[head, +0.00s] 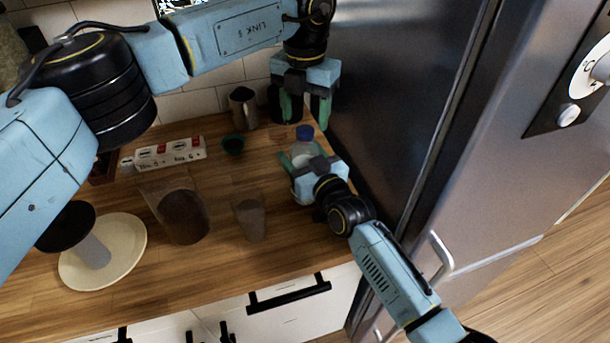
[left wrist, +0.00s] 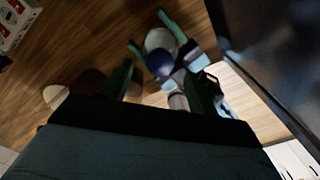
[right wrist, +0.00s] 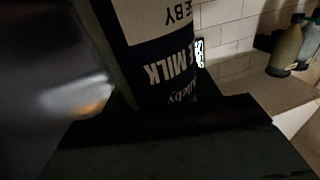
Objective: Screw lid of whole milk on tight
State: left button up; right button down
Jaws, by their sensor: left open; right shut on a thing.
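The whole milk bottle (head: 303,150) is a pale bottle with a blue lid (head: 305,132) on top, standing on the wooden counter by the fridge. My right gripper (head: 300,165) is shut around its body. In the right wrist view its dark label (right wrist: 168,62) reads "MILK" and fills the space between the fingers. My left gripper (head: 305,112) is open and empty, pointing down above the lid and apart from it. In the left wrist view the lid (left wrist: 160,62) lies below, between the two green fingers. How tightly the lid sits cannot be told.
The steel fridge (head: 385,90) rises close on the right. A metal pitcher (head: 243,108) and a dark green cup (head: 233,144) stand behind. A clear container (head: 180,210), a glass (head: 250,218) and a cream plate (head: 125,250) are at the left front.

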pick_arm(q)
notch_tip(320, 180, up, 8)
dwell(0.4)
pick_arm(e)
jog(key=shift+c, duration=1.5)
grip_release()
jog(key=shift+s+d, duration=0.1)
pick_arm(q)
jog(key=shift+r, duration=0.3)
pick_arm(e)
jog(key=v, duration=1.3)
